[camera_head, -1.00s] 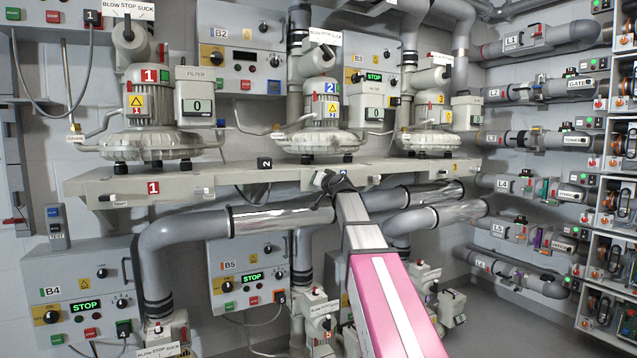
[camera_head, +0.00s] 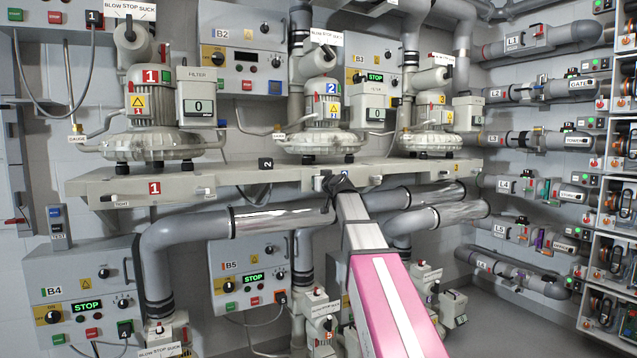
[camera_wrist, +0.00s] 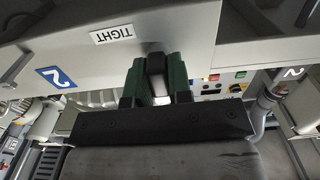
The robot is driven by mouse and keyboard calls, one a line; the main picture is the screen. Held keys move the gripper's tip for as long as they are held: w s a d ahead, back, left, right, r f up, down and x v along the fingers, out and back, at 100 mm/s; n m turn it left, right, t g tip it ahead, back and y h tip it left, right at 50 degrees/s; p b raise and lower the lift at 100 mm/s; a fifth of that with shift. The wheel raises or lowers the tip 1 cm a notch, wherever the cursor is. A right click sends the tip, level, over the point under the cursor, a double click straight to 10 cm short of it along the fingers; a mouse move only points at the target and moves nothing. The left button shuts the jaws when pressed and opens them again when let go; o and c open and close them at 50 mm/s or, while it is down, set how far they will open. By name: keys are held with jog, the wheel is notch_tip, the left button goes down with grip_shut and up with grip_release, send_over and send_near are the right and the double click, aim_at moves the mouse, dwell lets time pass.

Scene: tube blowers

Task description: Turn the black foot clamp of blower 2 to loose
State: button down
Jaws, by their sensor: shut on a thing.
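Blower 2 (camera_head: 322,118), with a blue 2 label, stands on the shelf in the head view. Its black foot clamp (camera_wrist: 156,64) sits at the shelf front edge, between the green fingers of my gripper (camera_wrist: 157,88) in the wrist view. My gripper is shut on the clamp. A white TIGHT label (camera_wrist: 112,34) and a blue 2 plate (camera_wrist: 56,77) lie beside it, upside down in that view. In the head view my gripper (camera_head: 338,184) reaches the shelf edge below blower 2, and the arm hides much of the clamp.
The shelf (camera_head: 235,178) also carries blower 1 (camera_head: 150,115) and blower 3 (camera_head: 432,118). Clear-sectioned pipes (camera_head: 285,217) run just below the shelf, close to my arm. Control box B5 (camera_head: 247,279) is on the wall beneath. Floor room is free at the lower right.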

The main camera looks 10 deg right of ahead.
jog(key=c, duration=1.1)
grip_release()
jog(key=shift+s, duration=0.1)
jog(key=v, duration=1)
jog(key=shift+s+d, duration=0.1)
jog(key=shift+s, duration=0.25)
